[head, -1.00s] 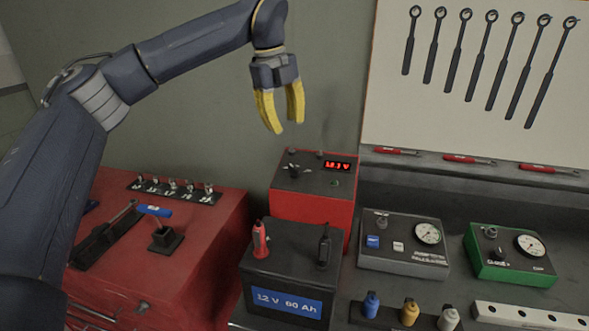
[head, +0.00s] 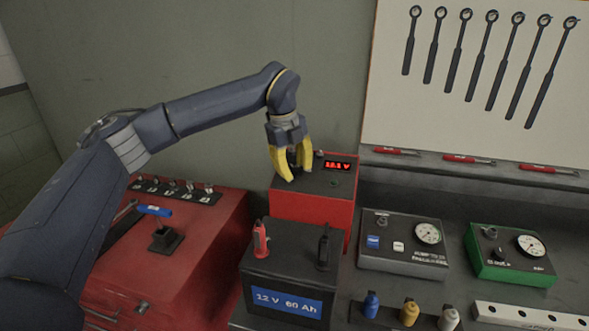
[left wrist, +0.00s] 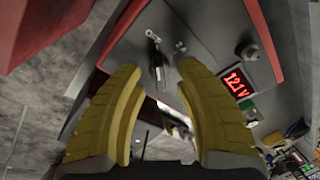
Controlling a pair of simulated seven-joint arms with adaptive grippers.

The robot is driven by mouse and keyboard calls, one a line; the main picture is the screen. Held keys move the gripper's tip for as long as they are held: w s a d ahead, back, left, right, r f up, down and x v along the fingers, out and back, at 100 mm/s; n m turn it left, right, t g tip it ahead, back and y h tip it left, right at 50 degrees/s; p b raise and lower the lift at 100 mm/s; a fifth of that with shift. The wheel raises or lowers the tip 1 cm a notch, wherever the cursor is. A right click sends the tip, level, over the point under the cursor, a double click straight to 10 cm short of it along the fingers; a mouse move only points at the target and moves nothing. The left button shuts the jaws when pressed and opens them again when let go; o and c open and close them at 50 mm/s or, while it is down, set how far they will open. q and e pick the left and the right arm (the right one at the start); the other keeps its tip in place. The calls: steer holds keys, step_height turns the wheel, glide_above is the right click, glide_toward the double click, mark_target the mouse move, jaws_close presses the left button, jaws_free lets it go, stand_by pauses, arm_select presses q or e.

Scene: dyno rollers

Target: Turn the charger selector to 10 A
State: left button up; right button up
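The charger (head: 312,210) is a red box with a dark top panel and a red lit display (head: 338,166), behind the battery (head: 290,273). My left gripper (head: 297,175) points down over the left part of the panel, its yellow fingers apart and covering the selector area in the head view. In the left wrist view a small dark selector-like part (left wrist: 159,74) shows between the open fingertips (left wrist: 158,82), apparently not gripped. Its setting cannot be read. The display (left wrist: 236,82) reads about 12.1 V. My right gripper is not in view.
The battery with red (head: 261,240) and black (head: 324,246) clamps stands in front of the charger. A grey gauge box (head: 403,245) and a green one (head: 510,257) are to the right. A red cabinet (head: 205,245) stands left. Wall space above the charger is free.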

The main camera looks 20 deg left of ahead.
arm_select(q)
steer(key=shift+f, duration=0.15)
jaws_close()
stand_by(0.6)
steer(key=m, duration=0.4)
steer(key=shift+y, duration=0.3)
steer(key=m, duration=0.4)
steer(key=shift+m+g+y, duration=0.3)
steer(key=shift+g, duration=0.1)
steer(key=m+y, duration=0.1)
steer(key=m, duration=0.4)
steer(key=shift+a, duration=0.1)
steer(key=m, duration=0.5)
steer(key=shift+m+t+y, duration=0.3)
steer(key=shift+m+y, duration=0.1)
